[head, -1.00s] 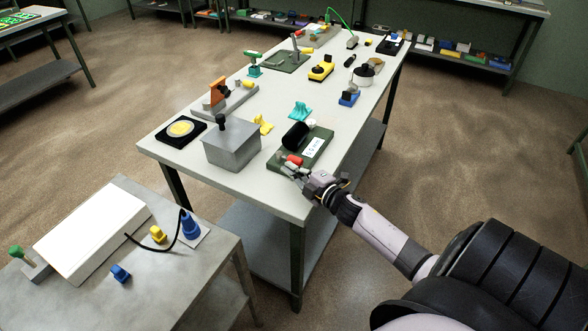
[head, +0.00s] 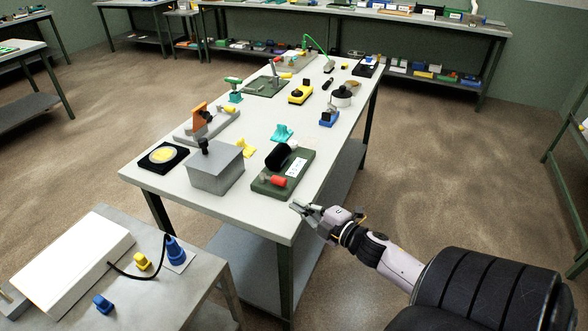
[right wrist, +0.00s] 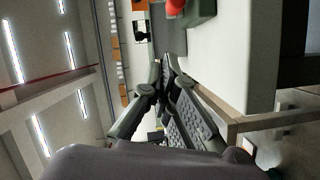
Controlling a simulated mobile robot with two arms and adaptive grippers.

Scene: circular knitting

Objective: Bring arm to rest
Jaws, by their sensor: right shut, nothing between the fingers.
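My right gripper (head: 298,208) is at the near right edge of the long worktable (head: 262,215), in front of the green base with a red knob and black roller (head: 283,170). It is shut and empty, and apart from the green base. In the right wrist view the two fingers of my right gripper (right wrist: 166,70) come together with nothing between them. The red knob (right wrist: 175,6) shows at the top of that view, beside the pale tabletop (right wrist: 235,60). My left gripper is not in view.
A grey box (head: 215,172) stands left of the green base. Several small tools and fixtures fill the far part of the table. A lower side table (head: 195,290) with a white panel (head: 75,265) stands at the left. The floor (head: 440,170) to the right is open.

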